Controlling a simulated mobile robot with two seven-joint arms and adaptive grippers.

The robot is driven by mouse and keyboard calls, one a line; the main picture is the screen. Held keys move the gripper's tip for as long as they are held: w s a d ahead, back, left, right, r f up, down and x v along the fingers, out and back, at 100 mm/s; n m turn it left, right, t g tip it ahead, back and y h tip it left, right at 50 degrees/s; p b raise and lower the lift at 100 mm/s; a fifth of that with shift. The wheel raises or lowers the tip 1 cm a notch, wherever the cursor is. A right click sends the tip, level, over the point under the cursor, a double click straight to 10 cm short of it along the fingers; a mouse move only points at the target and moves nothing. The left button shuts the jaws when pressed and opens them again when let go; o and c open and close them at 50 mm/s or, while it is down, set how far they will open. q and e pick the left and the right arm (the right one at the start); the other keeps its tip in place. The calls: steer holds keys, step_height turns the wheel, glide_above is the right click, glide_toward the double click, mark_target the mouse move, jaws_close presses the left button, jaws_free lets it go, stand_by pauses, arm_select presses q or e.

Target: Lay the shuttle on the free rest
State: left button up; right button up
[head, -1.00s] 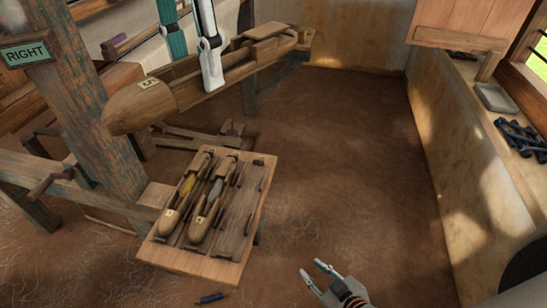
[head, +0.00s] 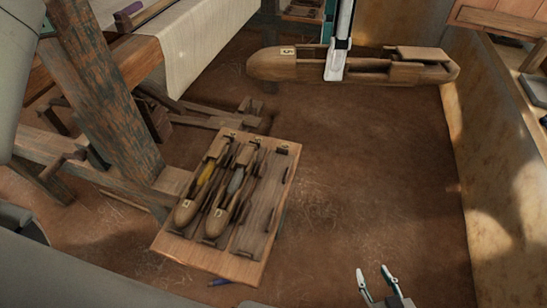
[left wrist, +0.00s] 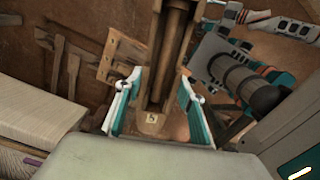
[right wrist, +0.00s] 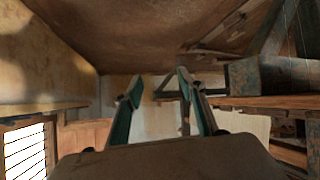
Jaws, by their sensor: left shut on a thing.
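A long wooden shuttle (head: 275,66), labelled 5, hangs in the air beyond and to the right of the rest board. My left gripper (head: 336,62) is shut on its middle; the left wrist view shows a finger on each side of the shuttle (left wrist: 152,124). The rest board (head: 205,256) stands low, with two shuttles, one with yellow thread (head: 195,185) and one with grey thread (head: 229,195), lying side by side. The free rest (head: 262,205) at its right is empty. My right gripper (head: 377,279) is open and empty, right of the board.
A loom post (head: 105,95) and beams stand left of the board, with cream cloth (head: 200,35) behind. A wall with a ledge (head: 505,140) runs along the right. A small blue item (head: 220,282) lies by the board's front edge. Bare floor (head: 360,170) lies right of the board.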

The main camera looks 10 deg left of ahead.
arm_select(q)
steer(key=shift+w+a+f+m+b, duration=0.9)
steer(key=shift+a+f+m, duration=1)
steer(key=shift+f+m, duration=3.15)
steer(key=shift+w+a+f+m+b, duration=0.65)
steer(key=shift+a+f+m+b, duration=0.95)
steer(key=shift+f, duration=6.35)
steer(key=shift+w+a+f+m+b, duration=0.75)
steer(key=shift+a+f+m, duration=1.45)
steer(key=shift+f+m, duration=3.05)
step_height(320, 180, down, 3)
steer(key=n, duration=0.2)
steer(key=shift+f+n, duration=0.1)
steer(key=shift+n, duration=0.2)
steer(key=shift+f, duration=0.45)
steer(key=shift+f+b, duration=0.55)
steer(key=shift+f, duration=0.75)
arm_select(e)
step_height(320, 180, down, 7)
steer(key=d, duration=0.1)
steer(key=shift+s+d+h, duration=0.15)
steer(key=shift+h, duration=0.15)
